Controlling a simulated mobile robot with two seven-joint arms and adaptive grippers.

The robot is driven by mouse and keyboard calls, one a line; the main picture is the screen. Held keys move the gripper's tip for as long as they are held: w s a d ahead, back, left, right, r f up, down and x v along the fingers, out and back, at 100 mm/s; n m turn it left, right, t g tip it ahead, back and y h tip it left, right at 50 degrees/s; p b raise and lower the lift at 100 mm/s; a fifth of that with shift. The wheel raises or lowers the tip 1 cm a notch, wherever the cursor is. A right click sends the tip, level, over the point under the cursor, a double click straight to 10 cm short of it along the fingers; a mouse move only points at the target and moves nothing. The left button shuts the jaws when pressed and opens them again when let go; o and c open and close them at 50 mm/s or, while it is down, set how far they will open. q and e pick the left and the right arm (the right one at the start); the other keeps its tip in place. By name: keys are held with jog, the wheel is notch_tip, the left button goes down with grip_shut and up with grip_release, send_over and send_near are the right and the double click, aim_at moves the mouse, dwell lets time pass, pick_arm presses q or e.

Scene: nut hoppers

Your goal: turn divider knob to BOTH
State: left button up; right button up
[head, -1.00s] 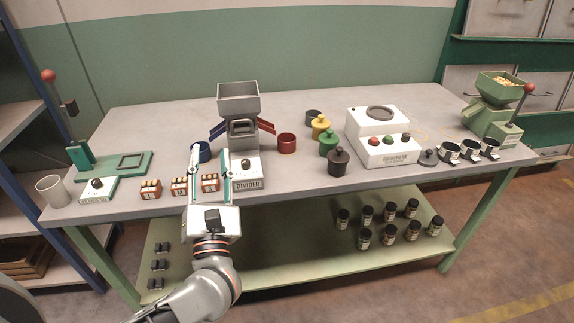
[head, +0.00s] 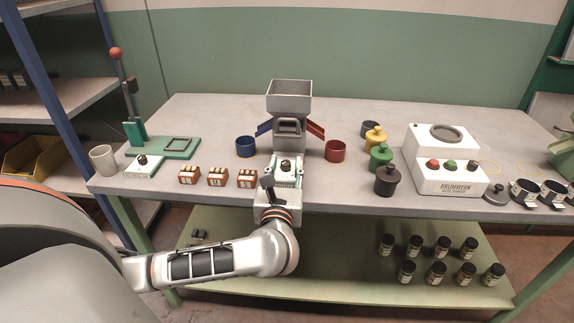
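The divider is a grey hopper (head: 289,97) on a stand at the middle of the table. A blue chute (head: 264,128) slopes left and a red chute (head: 316,130) slopes right. Its dark knob (head: 286,166) is on the white box in front. My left gripper (head: 287,168) reaches in from the front over this box. Its fingers stand apart on either side of the knob, and contact is not clear. The gripper hides most of the box front and its lettering, so the knob setting cannot be read. My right gripper is not in view.
A blue cup (head: 245,146) and a red cup (head: 335,151) flank the divider. Several small red-brown boxes (head: 216,177) lie left of the gripper. Lidded pots (head: 387,181) and a white machine (head: 446,181) stand to the right. Dark jars (head: 436,271) fill part of the lower shelf.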

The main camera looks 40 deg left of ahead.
pick_arm(q)
jog(key=shift+w+a, duration=0.15)
jog(key=shift+w, duration=0.15)
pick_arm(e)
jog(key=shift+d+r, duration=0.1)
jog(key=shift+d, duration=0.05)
pick_arm(q)
grip_shut()
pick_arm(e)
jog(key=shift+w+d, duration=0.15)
